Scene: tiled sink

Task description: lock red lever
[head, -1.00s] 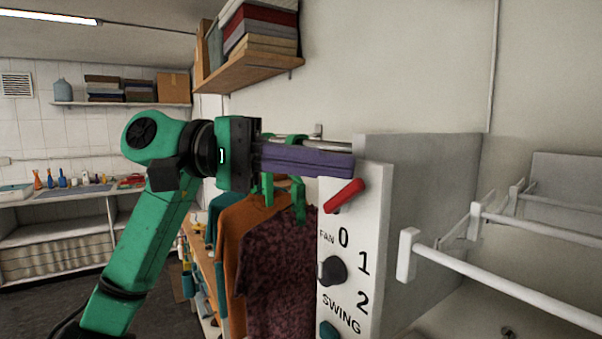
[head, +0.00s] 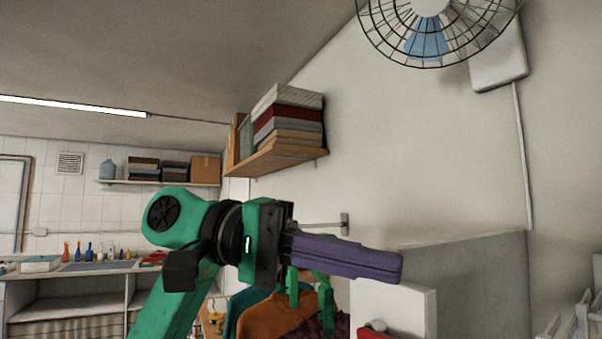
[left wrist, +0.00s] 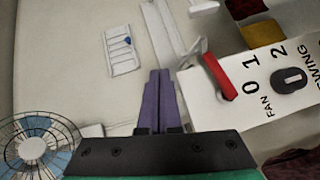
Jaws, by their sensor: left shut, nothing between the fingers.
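The red lever (left wrist: 219,76) is on the white fan control panel (left wrist: 245,105) in the left wrist view, just right of my left gripper's fingers. In the head view only the top of the lever (head: 374,331) shows at the bottom edge, on the panel's front (head: 393,302). My left gripper (head: 398,268) is shut and empty, its purple fingers pointing right across the top of the panel. In the left wrist view its fingertips (left wrist: 159,75) lie beside the lever; I cannot tell whether they touch the panel. My right gripper is not in view.
A wall fan (head: 430,30) hangs at the upper right. A wooden shelf (head: 280,157) with folded cloths is on the wall behind my arm. Hanging clothes (head: 275,318) are below my gripper. A grey partition (head: 470,275) extends right of the panel.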

